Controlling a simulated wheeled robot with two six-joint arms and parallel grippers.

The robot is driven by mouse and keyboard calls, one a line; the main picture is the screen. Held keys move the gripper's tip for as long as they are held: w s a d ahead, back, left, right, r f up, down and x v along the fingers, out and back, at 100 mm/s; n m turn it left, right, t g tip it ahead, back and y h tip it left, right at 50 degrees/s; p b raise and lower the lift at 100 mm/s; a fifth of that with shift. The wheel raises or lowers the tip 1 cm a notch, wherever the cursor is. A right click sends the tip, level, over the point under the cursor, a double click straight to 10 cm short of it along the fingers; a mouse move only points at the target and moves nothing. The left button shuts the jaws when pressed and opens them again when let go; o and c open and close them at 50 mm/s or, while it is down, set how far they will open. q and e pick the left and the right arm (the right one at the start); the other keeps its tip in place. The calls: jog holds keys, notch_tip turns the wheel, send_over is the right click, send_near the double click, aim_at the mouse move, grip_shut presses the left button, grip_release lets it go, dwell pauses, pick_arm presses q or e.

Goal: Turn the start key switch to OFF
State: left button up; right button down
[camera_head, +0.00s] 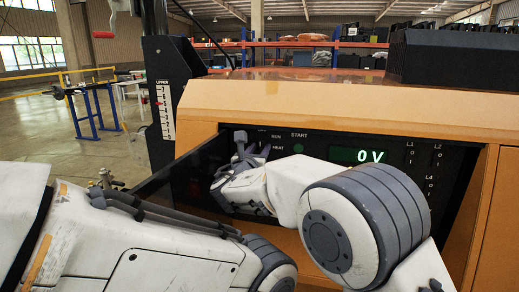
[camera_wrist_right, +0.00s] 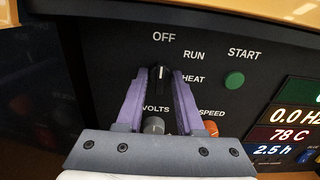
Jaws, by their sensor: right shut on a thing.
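The start key switch (camera_wrist_right: 158,76) is a dark round knob on the black control panel, with labels OFF, RUN and HEAT around it. The white mark on the knob points about straight up, toward OFF. My right gripper (camera_wrist_right: 158,90) is shut on the switch, with one purple finger on each side. In the head view my right gripper (camera_head: 241,150) reaches to the left part of the panel and hides the switch. My left arm comes in at the lower left; its gripper does not show.
A green START button (camera_wrist_right: 234,80) is right of the switch. A grey VOLTS knob (camera_wrist_right: 153,125) and an orange SPEED knob (camera_wrist_right: 211,128) are below. A lit green display (camera_head: 362,156) reads 0 V. An open panel door (camera_head: 175,185) stands at the left.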

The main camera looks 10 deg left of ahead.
jog(key=shift+f, duration=0.1)
jog(key=c, duration=0.9)
grip_release()
jog(key=shift+s+b, duration=0.4)
jog(key=shift+s, duration=0.15)
jog(key=s+b, duration=0.3)
jog(key=s, duration=0.6)
jog(key=shift+s, duration=0.25)
